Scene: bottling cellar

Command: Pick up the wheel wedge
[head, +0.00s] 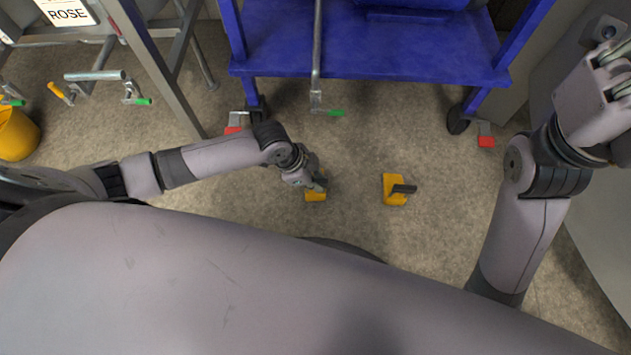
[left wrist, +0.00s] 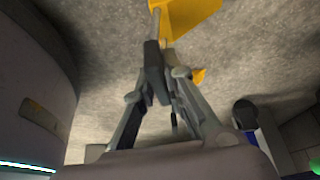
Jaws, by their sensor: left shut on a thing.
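Two yellow wheel wedges are low in the middle of the head view. One wedge (head: 316,197) is at the tip of my left gripper (head: 318,186), partly covered by it. My left gripper is shut on this wedge; in the left wrist view its fingers (left wrist: 162,65) close together beside the yellow body (left wrist: 192,14). Whether it touches the floor, I cannot tell. The other wedge (head: 393,189), with a dark handle, lies on the floor to the right, apart from the gripper. My right gripper (head: 612,75) is raised at the right edge, partly cut off; its jaw state is unclear.
A blue trolley (head: 390,50) on castors stands behind the wedges, with red pedals (head: 487,141) by its wheels. A metal stand (head: 160,70) with a ROSE sign (head: 66,12) is at the left. A yellow bucket (head: 16,134) sits far left. Floor around the wedges is clear.

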